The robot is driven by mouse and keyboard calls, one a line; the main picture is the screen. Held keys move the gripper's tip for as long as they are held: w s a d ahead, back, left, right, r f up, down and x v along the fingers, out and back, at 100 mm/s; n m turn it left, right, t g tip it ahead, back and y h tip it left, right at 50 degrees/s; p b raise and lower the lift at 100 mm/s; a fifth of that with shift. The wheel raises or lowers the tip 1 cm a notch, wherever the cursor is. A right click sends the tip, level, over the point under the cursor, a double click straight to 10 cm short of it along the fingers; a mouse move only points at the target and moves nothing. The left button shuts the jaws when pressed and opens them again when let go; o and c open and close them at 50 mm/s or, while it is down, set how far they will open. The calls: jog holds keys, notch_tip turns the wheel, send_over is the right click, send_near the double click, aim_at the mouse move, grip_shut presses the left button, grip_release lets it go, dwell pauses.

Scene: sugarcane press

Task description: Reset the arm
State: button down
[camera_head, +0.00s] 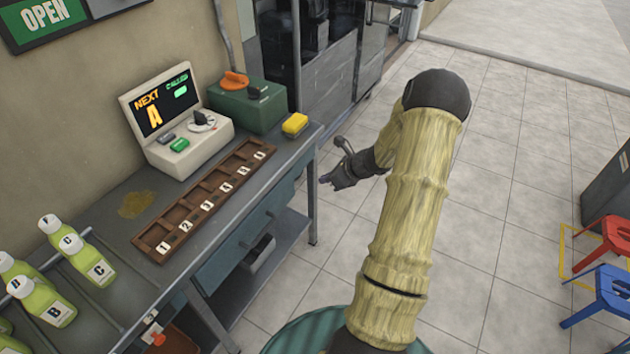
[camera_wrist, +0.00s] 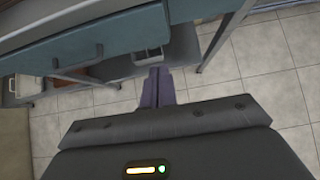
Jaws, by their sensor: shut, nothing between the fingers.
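My gripper (camera_head: 326,180) is at the end of my arm, off the right front edge of the grey workbench (camera_head: 305,150), over open tiled floor. In the wrist view, its two dark fingers (camera_wrist: 158,85) are together with nothing between them. The bench's blue drawer front (camera_wrist: 130,35) is ahead of and above the fingers in that view. My arm is bent at the elbow and crosses the middle of the head view.
The bench holds a numbered wooden rack (camera_head: 205,205), a display machine (camera_head: 190,150), a green box (camera_head: 245,108), a yellow block (camera_head: 295,125) and several lettered bottles (camera_head: 95,265). Red (camera_head: 613,240) and blue (camera_head: 605,300) stools stand at right. Tiled floor between is clear.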

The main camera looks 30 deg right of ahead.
jog(key=shift+s+d+r, duration=0.1)
jog(key=shift+s+r, duration=0.1)
jog(key=shift+s, duration=0.05)
jog(key=shift+w, duration=0.1)
